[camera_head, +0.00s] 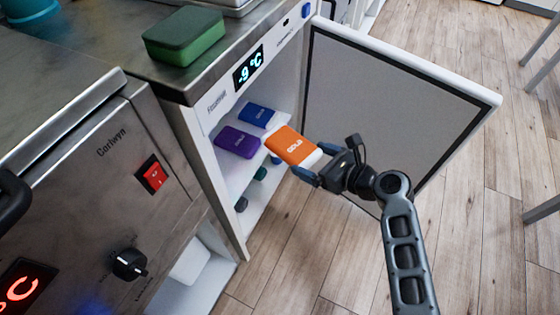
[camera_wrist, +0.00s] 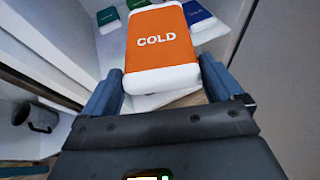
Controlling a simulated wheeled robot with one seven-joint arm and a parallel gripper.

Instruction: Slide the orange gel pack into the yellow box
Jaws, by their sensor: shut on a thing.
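The orange gel pack (camera_head: 291,146) has white ends and the word COLD on it. My gripper (camera_head: 312,162) is shut on its near white end and holds it at the open front of the freezer. In the wrist view the orange gel pack (camera_wrist: 160,42) lies between the two blue fingers (camera_wrist: 161,80), label up, its far end toward the inside. The yellow box is in neither view.
A purple pack (camera_head: 237,142) and a blue pack (camera_head: 258,115) lie on the freezer shelf, with teal items (camera_head: 260,173) below. The freezer door (camera_head: 385,110) stands open, close behind my gripper. A green block (camera_head: 184,36) sits on the steel top.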

